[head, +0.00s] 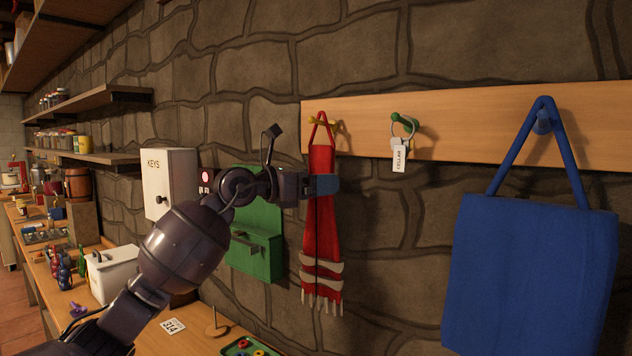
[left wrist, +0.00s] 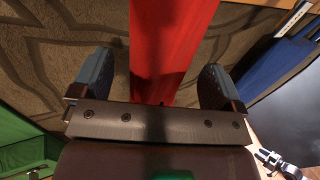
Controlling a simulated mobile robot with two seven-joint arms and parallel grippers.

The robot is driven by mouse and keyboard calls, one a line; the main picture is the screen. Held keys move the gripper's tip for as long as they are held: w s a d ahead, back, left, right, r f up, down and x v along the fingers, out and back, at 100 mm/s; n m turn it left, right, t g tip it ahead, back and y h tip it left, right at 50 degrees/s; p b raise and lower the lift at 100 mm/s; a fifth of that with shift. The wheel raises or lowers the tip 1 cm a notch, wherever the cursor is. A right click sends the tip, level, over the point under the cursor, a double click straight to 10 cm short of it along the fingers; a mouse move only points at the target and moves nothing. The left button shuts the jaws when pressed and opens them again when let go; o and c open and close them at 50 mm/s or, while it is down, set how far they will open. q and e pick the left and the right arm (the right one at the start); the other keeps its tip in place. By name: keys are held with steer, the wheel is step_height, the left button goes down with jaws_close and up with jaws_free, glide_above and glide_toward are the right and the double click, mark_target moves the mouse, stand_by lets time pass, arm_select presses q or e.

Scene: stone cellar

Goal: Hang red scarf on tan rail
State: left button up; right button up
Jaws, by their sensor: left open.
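The red scarf (head: 321,215) has pale stripes and a fringe at its lower end. It hangs against the wall by a loop at its top from the yellow peg (head: 336,125) on the tan rail (head: 460,120). My left gripper (head: 326,185) is at the scarf's upper part, below the rail. In the left wrist view my left gripper (left wrist: 155,82) is open, and the scarf (left wrist: 168,45) runs between its two spread fingers, with a gap on each side.
A tagged key ring (head: 399,150) hangs on the green peg (head: 405,120), and a blue bag (head: 530,270) hangs on a blue peg at right. A green wall box (head: 257,255) and a white KEYS cabinet (head: 168,180) are to the left. A cluttered bench (head: 185,340) runs below.

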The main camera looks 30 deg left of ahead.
arm_select(q)
steer(key=shift+s+a, duration=0.1)
steer(key=b+v, duration=0.1)
steer(key=v, duration=0.9)
steer(key=shift+s, duration=0.25)
